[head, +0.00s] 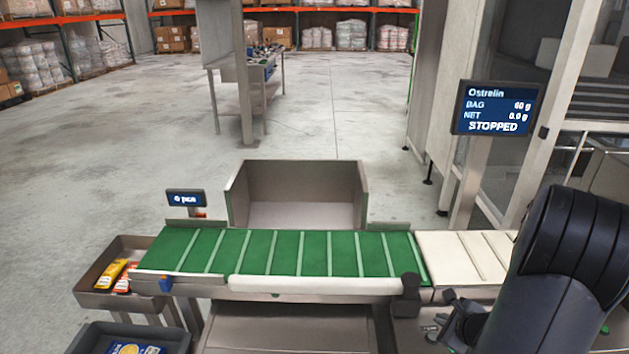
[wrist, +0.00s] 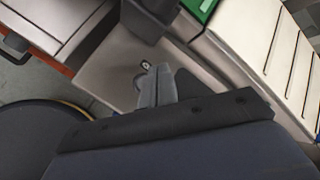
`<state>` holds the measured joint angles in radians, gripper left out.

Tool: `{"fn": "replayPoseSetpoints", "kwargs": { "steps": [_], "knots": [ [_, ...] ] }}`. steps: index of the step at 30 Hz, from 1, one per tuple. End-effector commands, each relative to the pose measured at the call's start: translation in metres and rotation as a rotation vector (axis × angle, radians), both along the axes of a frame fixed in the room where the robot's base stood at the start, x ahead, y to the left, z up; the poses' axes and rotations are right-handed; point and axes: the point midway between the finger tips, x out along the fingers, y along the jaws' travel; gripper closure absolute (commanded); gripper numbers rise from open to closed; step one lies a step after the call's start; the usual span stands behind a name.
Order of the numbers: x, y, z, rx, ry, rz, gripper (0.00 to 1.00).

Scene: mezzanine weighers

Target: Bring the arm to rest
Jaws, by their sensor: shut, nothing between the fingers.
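My arm is folded at the right side of the head view, with its dark links in front of the cream belt. My gripper (head: 447,322) hangs low by the front right end of the green belt. In the wrist view my gripper (wrist: 155,88) shows as grey fingers close together, with nothing held. It is above a grey metal surface (wrist: 108,75), apart from the belts as far as I can tell.
A green cleated belt (head: 290,253) runs into a cream belt (head: 465,258). An empty metal bin (head: 298,214) stands behind. A screen (head: 497,108) reads STOPPED. Trays with packets (head: 112,275) stand left. A round dark disc (wrist: 38,140) lies left in the wrist view.

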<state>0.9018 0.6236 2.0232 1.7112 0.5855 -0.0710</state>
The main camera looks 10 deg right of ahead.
Motion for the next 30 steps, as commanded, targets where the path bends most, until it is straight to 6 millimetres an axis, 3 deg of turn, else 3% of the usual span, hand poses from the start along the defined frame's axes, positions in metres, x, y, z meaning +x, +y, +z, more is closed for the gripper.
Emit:
{"fn": "replayPoseSetpoints", "kwargs": {
  "steps": [2,12,15,21,30],
  "knots": [
    [0.0,0.0,-0.012,0.001,0.001,0.0,1.0],
    [0.0,0.0,-0.002,0.003,0.001,-0.001,1.0],
    [0.0,0.0,0.02,-0.004,-0.002,0.001,1.0],
    [0.0,0.0,0.044,-0.001,-0.001,0.0,1.0],
    [0.0,0.0,0.048,0.0,0.0,0.0,1.0]
  ]
}}
